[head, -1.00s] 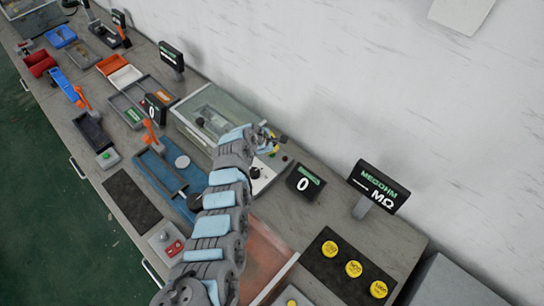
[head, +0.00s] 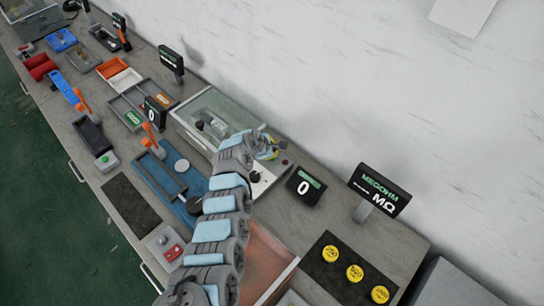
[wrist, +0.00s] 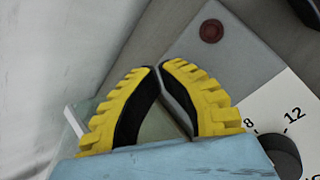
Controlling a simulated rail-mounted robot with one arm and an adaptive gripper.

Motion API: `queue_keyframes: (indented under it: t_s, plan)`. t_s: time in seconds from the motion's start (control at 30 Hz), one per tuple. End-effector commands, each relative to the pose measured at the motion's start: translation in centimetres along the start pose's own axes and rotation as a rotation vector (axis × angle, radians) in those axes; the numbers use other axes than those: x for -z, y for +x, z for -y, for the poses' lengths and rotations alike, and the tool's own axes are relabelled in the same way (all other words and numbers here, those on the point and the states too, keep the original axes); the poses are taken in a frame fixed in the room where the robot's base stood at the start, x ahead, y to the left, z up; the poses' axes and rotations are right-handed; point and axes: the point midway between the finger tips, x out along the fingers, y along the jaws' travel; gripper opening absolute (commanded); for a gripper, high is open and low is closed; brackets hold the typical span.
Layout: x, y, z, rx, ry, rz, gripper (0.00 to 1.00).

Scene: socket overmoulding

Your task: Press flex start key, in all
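A machine with a clear lid (head: 212,112) stands on the bench in the head view. Its front control panel (head: 262,187) carries a black knob (head: 254,177) and a small red button (head: 285,162). My gripper (head: 272,153) is over the panel's far end, its fingers tilted down. In the wrist view, my yellow-and-black fingertips (wrist: 161,67) meet with nothing seen between them. Beyond them are a dark red round button (wrist: 211,31) and a dial knob (wrist: 284,156) with printed numbers. No key label reading flex start is legible. My gripper hides part of the panel.
A display reading 0 (head: 305,186) and a megohm display (head: 380,190) stand to the right. A black mat (head: 335,275) holds yellow discs. A blue fixture (head: 155,180), a green-button box (head: 107,160) and a red-button box (head: 167,246) lie left of my arm.

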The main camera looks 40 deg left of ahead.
Motion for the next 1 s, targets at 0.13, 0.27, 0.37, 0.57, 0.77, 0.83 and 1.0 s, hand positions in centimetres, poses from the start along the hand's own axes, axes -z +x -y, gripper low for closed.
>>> queue_keyframes:
  t_s: [0.13,0.27,0.37,0.57,0.77,0.83,1.0]
  plan:
    - [0.00,0.00,0.00,0.000,0.000,0.000,0.00]
    - [0.00,0.00,0.00,0.000,0.000,0.000,0.00]
    - [0.00,0.00,0.00,0.000,0.000,0.000,0.00]
    - [0.01,0.04,0.03,0.000,0.000,0.000,0.00]
    - [0.24,0.48,0.28,0.001,0.001,-0.001,0.00]
    - [0.32,0.63,0.34,0.000,0.001,0.000,0.00]
    - [0.35,0.68,0.35,0.000,0.000,0.000,0.00]
